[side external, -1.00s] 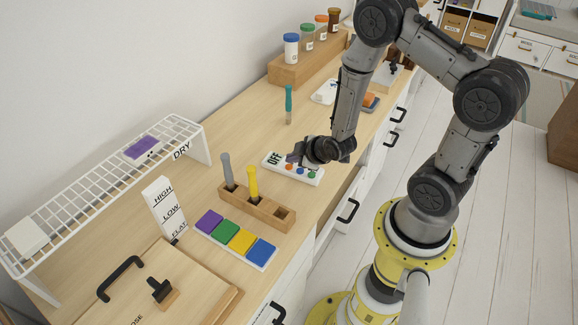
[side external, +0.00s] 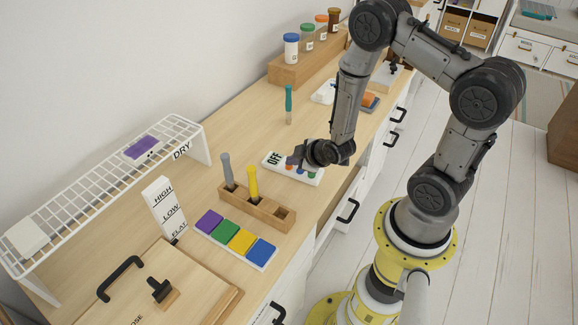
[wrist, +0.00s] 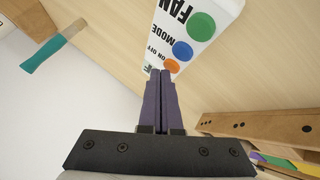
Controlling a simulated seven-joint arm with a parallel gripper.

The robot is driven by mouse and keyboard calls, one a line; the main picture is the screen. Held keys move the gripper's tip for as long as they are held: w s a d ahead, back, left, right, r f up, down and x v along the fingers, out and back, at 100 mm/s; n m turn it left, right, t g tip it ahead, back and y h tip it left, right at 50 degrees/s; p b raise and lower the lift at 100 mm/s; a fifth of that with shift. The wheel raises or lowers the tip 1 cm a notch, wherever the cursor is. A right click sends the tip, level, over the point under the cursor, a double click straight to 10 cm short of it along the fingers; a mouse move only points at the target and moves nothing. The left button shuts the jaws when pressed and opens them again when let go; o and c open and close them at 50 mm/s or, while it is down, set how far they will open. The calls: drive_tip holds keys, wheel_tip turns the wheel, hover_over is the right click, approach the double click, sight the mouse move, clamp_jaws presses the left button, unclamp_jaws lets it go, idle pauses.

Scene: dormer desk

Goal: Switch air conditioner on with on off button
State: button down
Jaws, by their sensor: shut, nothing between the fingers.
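The white air conditioner remote (side external: 304,177) lies on the desk, with OFF on its display. In the wrist view its orange button (wrist: 172,66) sits beside the words ON OFF, with a blue button (wrist: 182,50) by MODE and a green button (wrist: 202,26) by FAN. My gripper (wrist: 160,72) is shut and empty, its purple fingertips pointing at the remote just left of the orange button. In the side view the gripper (side external: 293,161) is over the display end of the remote. I cannot tell whether the tips touch it; they partly hide the display in the wrist view.
A wooden block with grey and yellow handles (side external: 257,207) stands left of the remote. A tray of coloured squares (side external: 236,238) lies in front of it. A teal-handled tool (side external: 289,104) stands behind. A white wire rack (side external: 105,195) is far left.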

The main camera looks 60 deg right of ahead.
sight(292, 170)
drive_tip(key=shift+f, duration=0.3)
idle(0.5)
drive_tip(key=shift+r, duration=3.35)
